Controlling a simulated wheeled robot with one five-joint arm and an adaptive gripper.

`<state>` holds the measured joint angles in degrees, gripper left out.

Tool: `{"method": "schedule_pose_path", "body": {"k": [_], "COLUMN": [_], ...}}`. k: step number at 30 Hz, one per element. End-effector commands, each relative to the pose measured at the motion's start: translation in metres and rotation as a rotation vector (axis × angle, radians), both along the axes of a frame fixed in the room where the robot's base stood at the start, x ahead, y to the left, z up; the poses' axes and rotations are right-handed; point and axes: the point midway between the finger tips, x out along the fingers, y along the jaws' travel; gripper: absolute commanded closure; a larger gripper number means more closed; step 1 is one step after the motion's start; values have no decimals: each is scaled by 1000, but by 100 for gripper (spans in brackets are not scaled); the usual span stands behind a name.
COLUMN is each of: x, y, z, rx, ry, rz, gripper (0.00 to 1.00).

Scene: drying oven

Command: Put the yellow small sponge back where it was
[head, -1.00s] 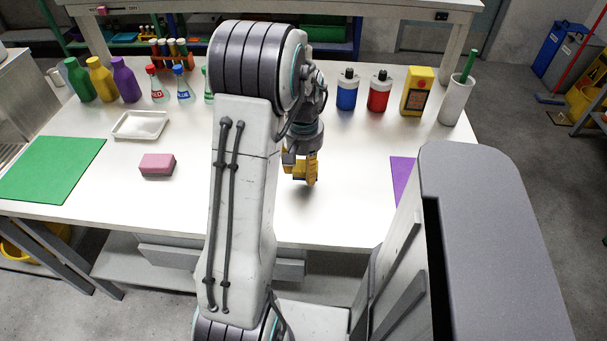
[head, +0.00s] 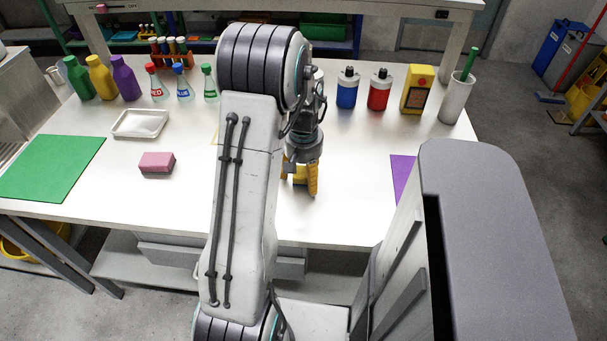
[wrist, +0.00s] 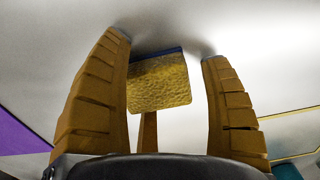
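In the wrist view the small sponge (wrist: 158,82) has a rough yellow face and a thin blue edge at its far side. It lies between the two yellow-brown fingers of my gripper (wrist: 165,50). Its left side is close to the left finger, and a gap shows at the right finger, so my gripper looks open around it. I cannot tell whether the sponge touches the table. In the head view my gripper (head: 300,188) points down over the front middle of the white table (head: 355,205). The sponge is not clearly distinguishable from the yellow fingers there.
A pink sponge (head: 157,162), white tray (head: 140,124) and green mat (head: 52,168) are on the left. A purple mat (head: 402,178) is on the right. Bottles, flasks, a yellow device (head: 417,90) and a white cup (head: 456,100) line the back. My arm hides the table's middle.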

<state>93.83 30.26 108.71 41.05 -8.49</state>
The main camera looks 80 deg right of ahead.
Motion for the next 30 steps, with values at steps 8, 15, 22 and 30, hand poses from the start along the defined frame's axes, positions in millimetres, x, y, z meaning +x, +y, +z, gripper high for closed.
{"method": "schedule_pose_path", "body": {"k": [8, 15, 22, 30], "x": [0, 0, 0, -1], "y": [0, -1, -1, -1], "z": [1, 22, 63, 102], "rx": [0, -4, -5, -4], "ry": [0, 1, 1, 1], "rz": [0, 0, 0, 0], "gripper": [27, 27, 27, 27]}}
